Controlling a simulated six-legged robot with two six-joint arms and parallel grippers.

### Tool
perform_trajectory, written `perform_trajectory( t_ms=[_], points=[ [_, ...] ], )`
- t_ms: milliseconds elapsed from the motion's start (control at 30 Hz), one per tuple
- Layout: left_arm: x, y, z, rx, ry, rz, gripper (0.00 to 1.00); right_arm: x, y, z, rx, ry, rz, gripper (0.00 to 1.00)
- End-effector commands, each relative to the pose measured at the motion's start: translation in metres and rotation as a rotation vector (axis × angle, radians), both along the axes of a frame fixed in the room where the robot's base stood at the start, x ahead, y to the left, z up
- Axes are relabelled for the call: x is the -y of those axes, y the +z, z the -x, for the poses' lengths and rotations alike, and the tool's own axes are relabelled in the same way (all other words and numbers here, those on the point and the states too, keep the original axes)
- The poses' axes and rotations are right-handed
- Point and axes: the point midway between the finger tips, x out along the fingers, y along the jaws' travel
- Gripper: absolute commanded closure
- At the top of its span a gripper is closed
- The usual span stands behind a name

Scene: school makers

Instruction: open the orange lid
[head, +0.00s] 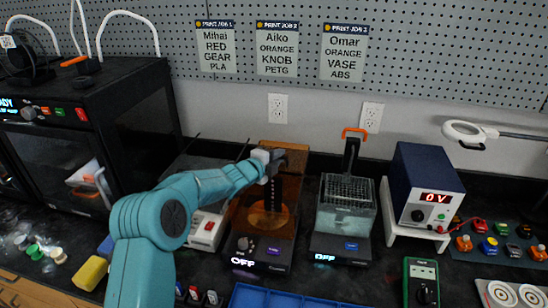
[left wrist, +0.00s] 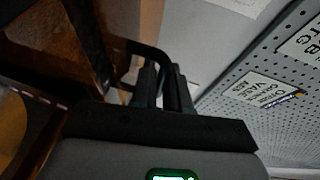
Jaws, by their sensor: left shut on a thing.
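The orange lid (head: 285,192) is a see-through amber cover over a dark machine base (head: 255,255) whose front reads OFF. A round orange-looking plate shows through it. My left gripper (head: 272,164) is at the upper part of the lid, and my forearm crosses in front of its left side. In the left wrist view the fingers (left wrist: 165,88) are shut at a black loop handle (left wrist: 150,50) beside the brown lid wall (left wrist: 95,45). The exact grip is dark and partly hidden. I cannot tell whether the lid is raised. My right gripper is not in view.
A washing machine (head: 343,245) with a wire basket and orange-topped handle stands close on the right. A blue power supply (head: 428,185) is beyond it. A black printer (head: 90,130) stands left. A pegboard (head: 420,60) with job sheets is behind. The front bench holds small items.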

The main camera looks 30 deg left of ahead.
Motion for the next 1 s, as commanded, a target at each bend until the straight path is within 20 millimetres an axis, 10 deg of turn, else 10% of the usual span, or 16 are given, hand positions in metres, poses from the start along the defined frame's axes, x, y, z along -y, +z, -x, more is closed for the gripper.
perform_trajectory(
  t_ms=[333, 400, 700, 1000],
  points=[
    [-0.002, 0.001, -0.004, 0.003, 0.003, 0.000, 1.00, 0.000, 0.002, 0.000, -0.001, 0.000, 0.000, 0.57],
    [-0.002, 0.001, -0.003, 0.003, 0.003, 0.000, 0.79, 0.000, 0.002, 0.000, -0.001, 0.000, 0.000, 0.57],
    [-0.002, 0.000, -0.002, 0.003, 0.002, 0.000, 0.79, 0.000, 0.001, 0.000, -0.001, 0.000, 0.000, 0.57],
    [-0.010, 0.007, 0.046, 0.004, 0.004, 0.001, 0.79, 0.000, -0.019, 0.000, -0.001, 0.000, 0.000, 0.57]
  ],
)
